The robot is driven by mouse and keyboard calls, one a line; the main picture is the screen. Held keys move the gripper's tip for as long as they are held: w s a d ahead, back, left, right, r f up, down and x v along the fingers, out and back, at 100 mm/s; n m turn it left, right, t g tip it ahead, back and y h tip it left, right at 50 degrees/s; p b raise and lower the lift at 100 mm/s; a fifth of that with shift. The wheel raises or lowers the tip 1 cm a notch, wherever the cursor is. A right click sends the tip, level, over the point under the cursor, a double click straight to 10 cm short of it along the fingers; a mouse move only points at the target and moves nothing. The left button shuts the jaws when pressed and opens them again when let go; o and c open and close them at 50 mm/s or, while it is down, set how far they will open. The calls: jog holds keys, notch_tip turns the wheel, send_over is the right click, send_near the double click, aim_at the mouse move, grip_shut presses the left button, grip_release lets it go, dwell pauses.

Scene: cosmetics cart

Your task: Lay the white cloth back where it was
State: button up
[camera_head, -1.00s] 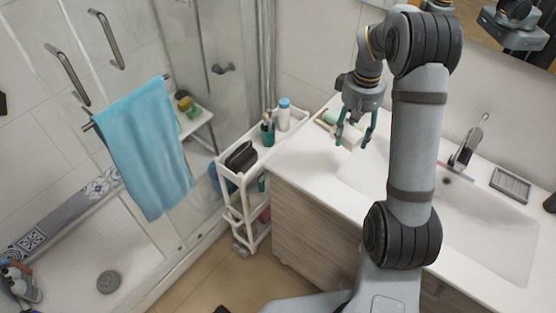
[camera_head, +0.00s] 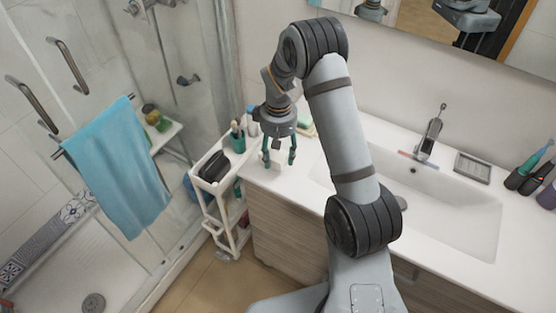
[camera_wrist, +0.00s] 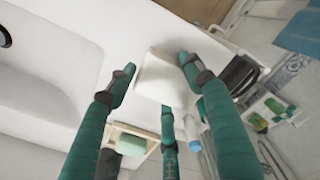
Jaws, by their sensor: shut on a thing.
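The white cloth (camera_wrist: 163,82) is a small pale folded block between the green fingers of my gripper (camera_wrist: 156,72) in the wrist view. My gripper is shut on it. In the head view my gripper (camera_head: 279,160) points down over the left end of the white counter, beside the cart. The cloth is hard to make out there against the white counter. I cannot tell whether it touches the counter.
The white cart (camera_head: 207,184) stands left of the counter, with a black bag (camera_head: 213,166), a green cup (camera_head: 237,142) and a bottle on top. A soap dish with green soap (camera_wrist: 122,138) lies near my fingers. The sink (camera_head: 465,215) is to the right.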

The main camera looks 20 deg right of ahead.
aim_at(278, 161)
notch_tip(278, 161, down, 3)
jog(key=shift+f+p, duration=0.15)
jog(key=shift+p, duration=0.55)
jog(key=shift+f, duration=0.35)
jog(key=shift+f, duration=0.15)
jog(key=o, duration=1.3)
notch_tip(278, 161, up, 12)
jog(key=b, duration=0.3)
jog(key=shift+r, duration=0.2)
jog(key=shift+f, duration=0.15)
